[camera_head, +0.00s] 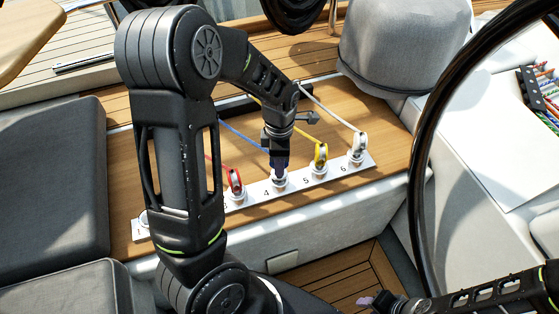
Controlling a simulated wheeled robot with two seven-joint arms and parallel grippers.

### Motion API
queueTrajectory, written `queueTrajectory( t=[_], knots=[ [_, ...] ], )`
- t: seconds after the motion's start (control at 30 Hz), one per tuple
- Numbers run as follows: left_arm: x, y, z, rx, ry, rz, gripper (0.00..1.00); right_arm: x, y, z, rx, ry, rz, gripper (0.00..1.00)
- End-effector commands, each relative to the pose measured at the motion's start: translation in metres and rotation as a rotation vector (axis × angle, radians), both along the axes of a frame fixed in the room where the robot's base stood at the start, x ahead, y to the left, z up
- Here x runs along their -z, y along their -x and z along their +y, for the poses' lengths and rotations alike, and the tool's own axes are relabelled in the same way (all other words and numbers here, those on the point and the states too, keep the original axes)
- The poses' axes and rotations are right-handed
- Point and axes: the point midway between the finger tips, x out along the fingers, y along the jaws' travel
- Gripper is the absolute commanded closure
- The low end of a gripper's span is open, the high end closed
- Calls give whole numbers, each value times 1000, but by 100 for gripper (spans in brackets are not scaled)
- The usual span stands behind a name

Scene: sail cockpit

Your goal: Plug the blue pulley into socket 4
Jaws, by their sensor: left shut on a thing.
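My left gripper (280,166) points down over the socket marked 4 on the white strip (257,196). It is shut on the blue pulley, which is mostly hidden by the fingers. A blue cord (240,134) runs from the back left to the gripper. The gripper's tips are right above the white fitting of socket 4 (279,180); I cannot tell if the pulley is seated in it. My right gripper (368,301) is low at the bottom edge, away from the strip, and its opening is unclear.
A red pulley (235,182) stands left of socket 4. A yellow pulley (320,156) and a white pulley (357,146) stand at 5 and 6, with cords running back. A black steering wheel (426,150) and grey covered block (398,45) are at right.

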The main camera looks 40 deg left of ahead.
Motion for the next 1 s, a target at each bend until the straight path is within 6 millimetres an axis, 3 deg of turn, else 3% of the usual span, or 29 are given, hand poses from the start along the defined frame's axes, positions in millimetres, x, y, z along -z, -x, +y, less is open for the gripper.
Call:
queueTrajectory(
  t=[1.0],
  knots=[
    [26,0,0,0,0,0,100,19,0,0,0,0,0,64]
  ],
)
